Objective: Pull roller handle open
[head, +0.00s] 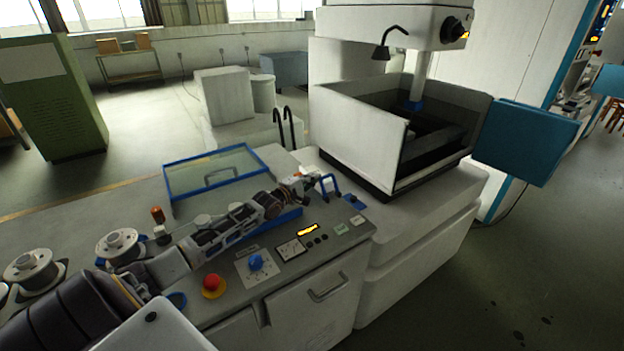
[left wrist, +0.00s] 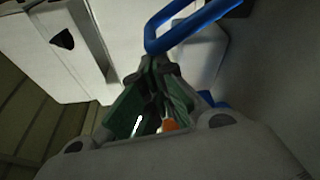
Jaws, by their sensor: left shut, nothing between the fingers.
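A blue bent bar handle (head: 330,184), which looks like the roller handle, stands on the grey worktop at its far right end, near the white machine. My left arm reaches across the worktop, and my left gripper (head: 312,178) is just left of the handle. In the left wrist view the blue handle (left wrist: 190,24) crosses the top. My left fingertips (left wrist: 153,62) meet just below its bend, shut with nothing between them. I cannot tell whether they touch the bar. My right gripper is not in view.
The worktop carries a blue-framed glass lid (head: 216,172), wire spools (head: 120,245), a red button (head: 212,283) and a blue knob (head: 256,262). A white open-topped machine tank (head: 360,140) stands behind the handle. Floor to the right is clear.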

